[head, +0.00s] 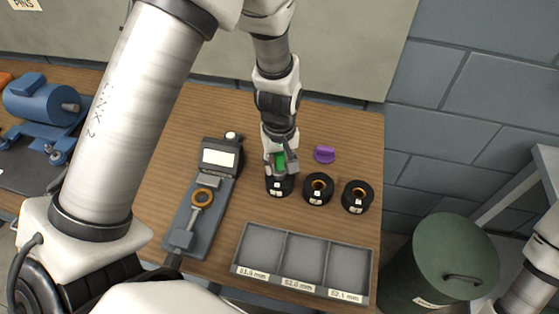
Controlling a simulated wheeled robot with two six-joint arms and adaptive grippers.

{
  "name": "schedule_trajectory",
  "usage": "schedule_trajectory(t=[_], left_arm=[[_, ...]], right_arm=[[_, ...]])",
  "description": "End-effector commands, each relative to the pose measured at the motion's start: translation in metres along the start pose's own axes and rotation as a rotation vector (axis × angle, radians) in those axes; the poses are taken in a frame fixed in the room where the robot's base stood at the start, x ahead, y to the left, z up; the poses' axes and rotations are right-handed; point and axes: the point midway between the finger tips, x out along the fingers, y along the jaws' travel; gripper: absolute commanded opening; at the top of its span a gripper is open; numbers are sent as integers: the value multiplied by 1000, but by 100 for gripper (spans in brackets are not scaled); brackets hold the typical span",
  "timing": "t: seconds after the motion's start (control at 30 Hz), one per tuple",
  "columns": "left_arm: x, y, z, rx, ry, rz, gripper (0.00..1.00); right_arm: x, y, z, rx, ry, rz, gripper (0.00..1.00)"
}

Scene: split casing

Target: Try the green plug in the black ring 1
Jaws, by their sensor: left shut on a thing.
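My left gripper (280,168) is shut on the green plug (280,160). It points down at the leftmost of three black rings (280,188), which stand in a row on the wooden table. The plug is right at this ring's top, and the fingers hide its lower end. I cannot tell whether the plug is inside the bore. The number marks on the rings are too small to read surely. My right gripper is out of view.
A purple plug (325,154) lies behind the middle ring. A three-compartment grey tray (304,261) with size labels is empty in front. A grey gauge (187,215) with a brass ring (202,197) stands left. A blue machine (42,103) is far left; a green bin (455,258) stands right.

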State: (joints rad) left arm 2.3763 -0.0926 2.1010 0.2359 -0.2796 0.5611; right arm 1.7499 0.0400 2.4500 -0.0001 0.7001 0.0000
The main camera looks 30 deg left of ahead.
Motion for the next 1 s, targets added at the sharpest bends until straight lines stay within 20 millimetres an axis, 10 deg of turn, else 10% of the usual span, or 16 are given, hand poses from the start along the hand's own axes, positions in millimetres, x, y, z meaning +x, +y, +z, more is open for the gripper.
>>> schedule_trajectory(t=[1.0], left_arm=[[16,0,0,0,0,0,0]], right_arm=[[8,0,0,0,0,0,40]])
